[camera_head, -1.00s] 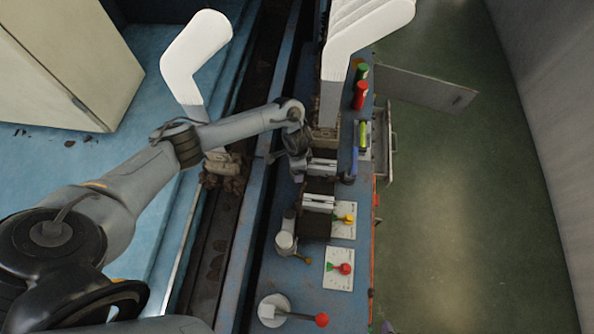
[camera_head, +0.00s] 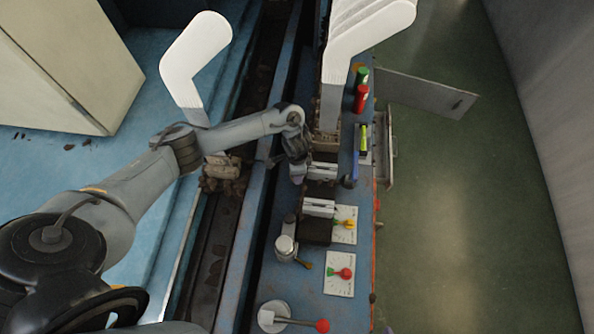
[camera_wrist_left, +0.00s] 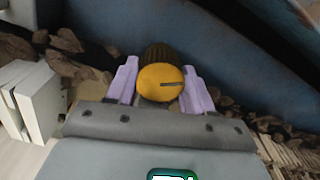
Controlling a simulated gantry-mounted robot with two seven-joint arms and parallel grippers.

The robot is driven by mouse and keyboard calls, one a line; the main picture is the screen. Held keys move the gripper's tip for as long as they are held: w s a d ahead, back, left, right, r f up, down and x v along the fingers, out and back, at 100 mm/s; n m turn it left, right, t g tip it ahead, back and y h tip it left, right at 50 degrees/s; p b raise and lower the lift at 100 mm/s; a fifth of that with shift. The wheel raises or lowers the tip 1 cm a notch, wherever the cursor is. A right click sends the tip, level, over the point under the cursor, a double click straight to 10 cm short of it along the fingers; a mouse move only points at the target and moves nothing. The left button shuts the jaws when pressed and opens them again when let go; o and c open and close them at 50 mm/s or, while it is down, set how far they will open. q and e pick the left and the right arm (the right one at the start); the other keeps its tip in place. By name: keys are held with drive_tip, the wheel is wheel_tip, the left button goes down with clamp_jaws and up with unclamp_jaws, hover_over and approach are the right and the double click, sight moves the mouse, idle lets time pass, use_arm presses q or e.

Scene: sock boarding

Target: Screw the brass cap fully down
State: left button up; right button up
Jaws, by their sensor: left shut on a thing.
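The brass cap (camera_wrist_left: 160,82) is a round, yellow-gold disc with a dark slot line on its face in the left wrist view. A dark ribbed part shows just behind it. My left gripper (camera_wrist_left: 161,88) has its two pale lilac fingers on either side of the cap and is shut on it. In the head view my left gripper (camera_head: 297,172) is at the left side of the blue machine bench, beside the metal blocks. The cap is hidden there by my wrist. How far the cap is screwed down cannot be told. My right gripper is not in view.
White sock boards (camera_head: 350,45) stand at the back. A red bottle (camera_head: 361,98) and a green bottle (camera_head: 362,76) stand near the bench's right edge. Dial plates (camera_head: 340,283) and a red-knobbed lever (camera_head: 322,326) lie nearer. Open green floor is on the right.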

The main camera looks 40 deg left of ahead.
use_arm(q)
drive_tip(key=shift+r+m+p, duration=0.1)
drive_tip(key=shift+m+p, duration=0.8)
drive_tip(key=shift+m, duration=0.4)
drive_tip(key=shift+m+p, duration=0.5)
drive_tip(key=shift+m, duration=1.2)
drive_tip(key=o, duration=1)
drive_tip(key=shift+d, duration=0.15)
drive_tip(key=shift+o, duration=0.2)
